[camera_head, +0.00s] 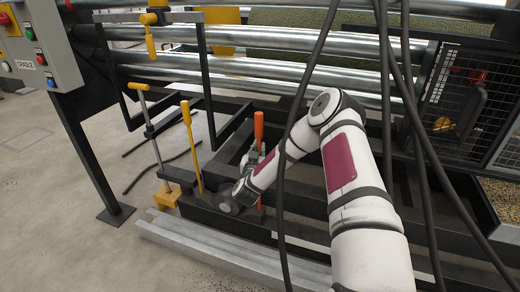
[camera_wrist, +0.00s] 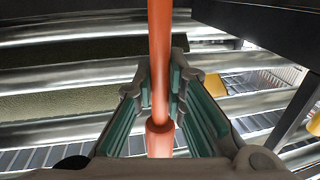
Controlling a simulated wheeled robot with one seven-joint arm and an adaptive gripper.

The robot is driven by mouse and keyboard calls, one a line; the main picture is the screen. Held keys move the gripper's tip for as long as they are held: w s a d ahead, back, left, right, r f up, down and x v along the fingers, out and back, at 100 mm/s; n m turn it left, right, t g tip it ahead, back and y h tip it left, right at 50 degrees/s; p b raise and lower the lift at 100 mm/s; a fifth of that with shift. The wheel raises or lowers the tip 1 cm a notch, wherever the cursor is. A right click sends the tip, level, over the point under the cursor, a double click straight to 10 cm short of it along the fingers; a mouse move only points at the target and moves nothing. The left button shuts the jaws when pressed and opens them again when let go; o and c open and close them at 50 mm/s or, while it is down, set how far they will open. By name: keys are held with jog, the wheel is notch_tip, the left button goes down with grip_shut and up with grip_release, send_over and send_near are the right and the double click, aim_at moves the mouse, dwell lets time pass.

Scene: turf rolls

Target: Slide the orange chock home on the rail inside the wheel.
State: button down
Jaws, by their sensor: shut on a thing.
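In the wrist view my gripper (camera_wrist: 161,92) is shut on an orange rod (camera_wrist: 159,42), its green-lined fingers on either side. The rod runs upright through the picture and has a thicker collar between the fingers. In the head view an orange upright handle (camera_head: 258,127) stands beside my wrist, and it looks like the same piece. Its lower end is hidden by my arm and the dark frame, so I cannot see a chock body or how it sits on a rail. No wheel can be clearly made out.
A yellow upright handle (camera_head: 189,140) stands just left of my wrist. Further left a yellow T-handle (camera_head: 139,87) rises above a yellow-orange block (camera_head: 167,196). Silver rollers (camera_head: 270,68) lie behind. Dark cables hang before my arm. A pale beam (camera_head: 210,254) lies in front; open floor is left.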

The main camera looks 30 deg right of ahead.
jog(key=shift+r, duration=0.2)
jog(key=c, duration=1.6)
grip_release()
jog(key=shift+o, duration=0.2)
jog(key=shift+f, duration=0.25)
jog(key=v, duration=1.2)
jog(key=shift+r, duration=0.15)
